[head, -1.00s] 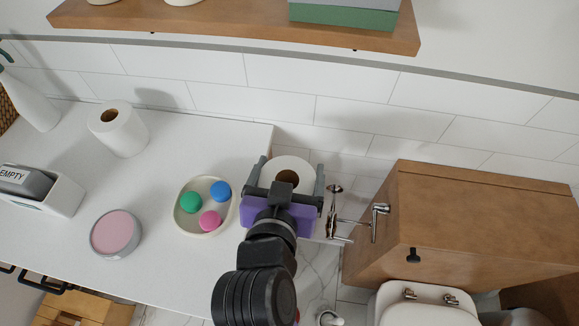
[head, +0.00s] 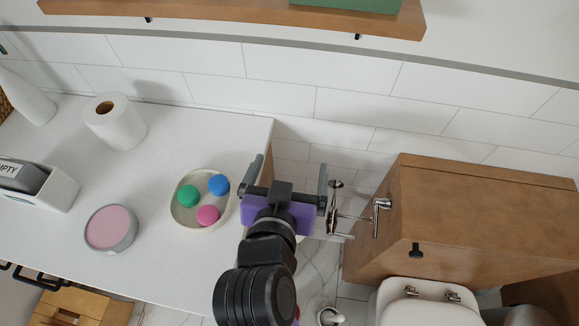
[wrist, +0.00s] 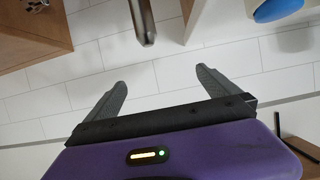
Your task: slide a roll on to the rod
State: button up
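My gripper (head: 288,178) is open, with nothing between its fingers, beside the counter's right end. In the wrist view its two fingers (wrist: 158,92) are spread with only wall tiles between them. The chrome holder with its rod (head: 355,218) is just right of my gripper, by the side of the wooden cabinet. No roll shows on the visible part of the rod. A metal end (wrist: 143,20) shows at the top of the wrist view. A white roll (head: 115,122) stands upright on the counter at the back left. My gripper and arm hide what lies directly beneath them.
On the white counter (head: 150,180) are a dish (head: 180,217) with green, blue and pink pieces, a pink-topped round tin (head: 111,229) and a labelled box (head: 45,190). The wooden cabinet (head: 480,220) stands right, the toilet (head: 425,305) below it. A shelf (head: 230,15) overhangs the back.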

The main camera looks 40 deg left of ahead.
jog(key=v, duration=0.8)
jog(key=shift+b, duration=0.35)
jog(key=shift+w+a, duration=0.1)
dwell(0.4)
jog(key=s+a+r+n+y, duration=0.1)
jog(key=a+r+n+y, duration=0.1)
jog(key=a+r+y, duration=0.15)
jog(key=s+d+f+m+t+h, duration=0.1)
jog(key=d+f+t, duration=0.1)
jog(key=d, duration=1)
jog(key=s+d+f+m+t+h, duration=0.1)
jog(key=d+f+t, duration=0.15)
jog(key=d, duration=1.05)
jog(key=s+d+f+m+h, duration=0.2)
jog(key=s+d+m+h, duration=0.1)
jog(key=d, duration=0.4)
jog(key=s+d+f+m+g+h, duration=0.1)
jog(key=s+d+f+m+h, duration=0.2)
jog(key=s+d+h, duration=0.2)
jog(key=s+d, duration=0.2)
jog(key=d, duration=0.1)
jog(key=shift+d, duration=0.15)
